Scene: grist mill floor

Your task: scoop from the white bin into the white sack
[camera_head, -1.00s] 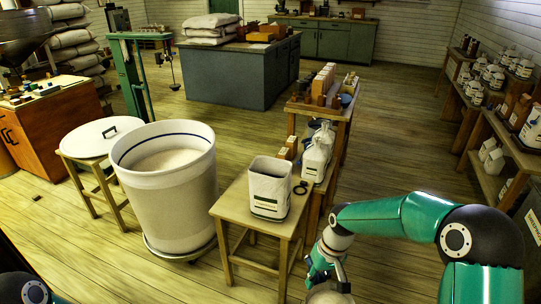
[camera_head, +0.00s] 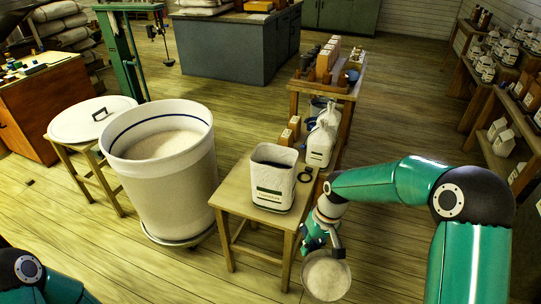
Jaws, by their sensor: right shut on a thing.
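The white bin (camera_head: 165,195) stands left of centre, a tall tub with a dark blue band inside its rim and pale meal in it. The white sack (camera_head: 272,179) stands upright and open-topped on a small wooden stool (camera_head: 238,197); its inside looks dark and its fill cannot be told. My right gripper (camera_head: 323,245) is shut on a scoop (camera_head: 327,276), in front of and to the right of the stool. The scoop's round bowl shows a pale surface like meal. The gripper hides the handle. Only links of my left arm show at bottom left; its gripper is out of view.
A dark ring (camera_head: 305,175) lies beside the sack. Filled white bags (camera_head: 319,146) and wooden blocks (camera_head: 290,132) stand close behind. The bin's lid (camera_head: 93,119) rests on a stool at left. Shelves with bags line the right. Open floor lies between.

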